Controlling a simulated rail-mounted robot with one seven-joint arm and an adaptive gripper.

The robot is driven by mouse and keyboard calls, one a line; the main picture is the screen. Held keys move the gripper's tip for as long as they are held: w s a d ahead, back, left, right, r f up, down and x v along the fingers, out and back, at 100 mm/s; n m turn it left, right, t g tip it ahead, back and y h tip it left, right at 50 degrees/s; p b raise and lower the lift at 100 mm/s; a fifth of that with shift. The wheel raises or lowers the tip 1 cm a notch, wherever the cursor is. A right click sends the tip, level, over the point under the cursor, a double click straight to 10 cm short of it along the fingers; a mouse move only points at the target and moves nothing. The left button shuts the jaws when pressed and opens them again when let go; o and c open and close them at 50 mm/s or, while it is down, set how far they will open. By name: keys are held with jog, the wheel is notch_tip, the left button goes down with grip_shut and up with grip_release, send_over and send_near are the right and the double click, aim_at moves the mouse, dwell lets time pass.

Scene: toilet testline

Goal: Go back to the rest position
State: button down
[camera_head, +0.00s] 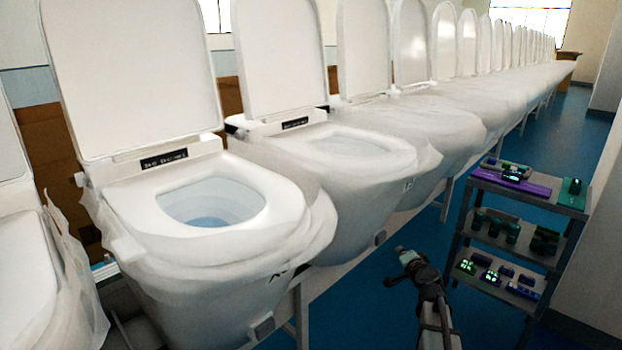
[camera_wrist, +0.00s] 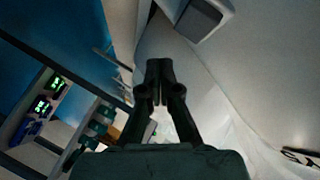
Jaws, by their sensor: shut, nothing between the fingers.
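My gripper (camera_head: 404,253) is in the lower middle of the head view, at the end of my arm, low in front of the row of toilets. It is shut and empty. In the wrist view the shut fingers (camera_wrist: 159,85) stand in the middle, with a pale toilet side behind them. The nearest full toilet (camera_head: 210,205) has its lid up, its seat down and water in its bowl. A thin plastic wrap hangs around its body. The second toilet (camera_head: 345,150) stands behind it to the right, also wrapped and with its lid up. The gripper appears apart from both.
A three-tier rack (camera_head: 520,187) with several small devices stands to the right of my gripper; its shelves also show in the wrist view (camera_wrist: 45,105). The row of toilets runs far back. Blue floor (camera_head: 385,285) lies open between toilets and rack.

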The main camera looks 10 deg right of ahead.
jog(key=s+a+f+n+g+y, duration=0.2)
jog(key=s+a+f+g, duration=0.1)
jog(key=s+a+f, duration=0.3)
jog(key=s+a+f+n+g+y, duration=0.1)
jog(key=s+a+f+n+g, duration=0.15)
jog(key=s+f, duration=0.45)
jog(key=s+a+f+n+g+y, duration=0.2)
jog(key=s+a+f+g, duration=0.15)
jog(key=a+f, duration=0.4)
jog(key=s+a+f+n+g, duration=0.15)
jog(key=s+f+g, duration=0.25)
jog(key=s+f, duration=0.4)
jog(key=s+a+f+g, duration=0.3)
jog(key=s+f, duration=0.2)
jog(key=s, duration=0.5)
jog(key=s+a+f+n+g+h, duration=0.1)
jog(key=s+f+g, duration=0.15)
jog(key=s, duration=0.65)
jog(key=s+a+f+n+g+h, duration=0.1)
jog(key=s+f+n+g+h, duration=0.15)
jog(key=s, duration=0.75)
jog(key=s+a+f+n+g+h, duration=0.1)
jog(key=s+g, duration=0.2)
jog(key=s, duration=0.6)
jog(key=w+r+t+p, duration=0.2)
jog(key=w+r+p, duration=0.1)
jog(key=r+p, duration=1.2)
jog(key=p, duration=0.4)
jog(key=shift+w+r, duration=0.15)
jog(key=shift+w, duration=0.15)
